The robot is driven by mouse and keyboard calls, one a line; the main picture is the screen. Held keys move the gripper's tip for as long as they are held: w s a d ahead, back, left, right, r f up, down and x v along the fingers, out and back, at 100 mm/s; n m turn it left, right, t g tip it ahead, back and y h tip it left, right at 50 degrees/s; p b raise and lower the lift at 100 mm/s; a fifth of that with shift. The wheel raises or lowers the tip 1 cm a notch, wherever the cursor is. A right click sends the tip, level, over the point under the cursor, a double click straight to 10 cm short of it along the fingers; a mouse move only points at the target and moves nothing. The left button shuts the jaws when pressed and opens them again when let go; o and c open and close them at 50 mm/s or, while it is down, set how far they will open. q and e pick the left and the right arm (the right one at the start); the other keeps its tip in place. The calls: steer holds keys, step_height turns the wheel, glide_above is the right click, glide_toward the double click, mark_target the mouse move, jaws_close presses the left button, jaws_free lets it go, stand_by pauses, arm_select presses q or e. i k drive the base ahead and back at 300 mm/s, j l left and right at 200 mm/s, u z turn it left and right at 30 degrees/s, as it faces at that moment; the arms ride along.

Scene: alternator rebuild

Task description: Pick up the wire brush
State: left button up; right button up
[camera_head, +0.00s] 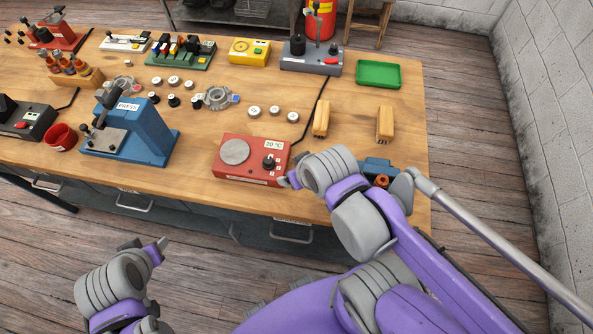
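Two tan, wood-coloured block-shaped brushes stand on the right part of the wooden bench: a left one (321,118) and a right one (384,124). I cannot tell from this view which of them is the wire brush; their bristles are not clear. My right gripper (288,181) is over the bench's front, beside the red hot plate and short of both brushes. Its wrist hides most of its fingers. My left gripper (146,246) is in front of the bench, low and away from the brushes, with its fingertips apart and nothing between them.
The red hot plate (250,160) and blue press (130,130) stand near the bench's front edge. A green tray (378,74) and grey tester (311,62) are behind the brushes. A blue fixture (376,165) is partly hidden by my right arm. Bench between the brushes is clear.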

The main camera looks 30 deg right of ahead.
mark_target(321, 122)
steer(key=k+j+z, duration=0.1)
steer(key=k, duration=0.2)
steer(key=l+z, duration=0.35)
steer(key=k+l+z, duration=0.1)
steer(key=l+z, duration=0.15)
steer(key=z, duration=0.15)
steer(key=l+z, duration=0.15)
steer(key=z, duration=0.8)
